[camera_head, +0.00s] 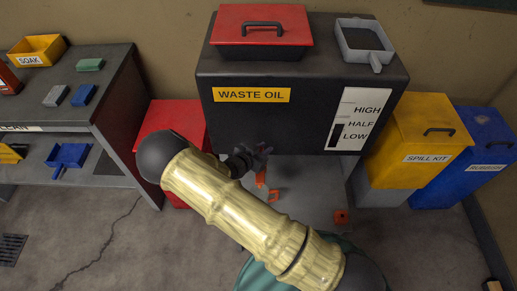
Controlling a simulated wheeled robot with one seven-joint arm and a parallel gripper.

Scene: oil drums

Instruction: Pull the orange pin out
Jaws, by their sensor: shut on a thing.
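My gripper (262,151) is in front of the lower part of the black waste oil tank (290,125). It is small in view and partly hidden by my own arm. Its jaws are shut on what appears to be the orange pin (261,179), which shows as a narrow orange piece just below the fingers. The exact grip, and whether the pin still sits in anything, cannot be made out. A second small orange piece (273,195) is just below and to the right. A third orange piece (341,216) is farther right, low on the grey surface.
A red lidded box (261,20) and a grey tray (365,40) sit on the tank. A yellow spill kit bin (418,140) and a blue bin (478,150) stand right. A red box (170,122) stands left beside a grey shelf (120,90). Open floor lies at lower left.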

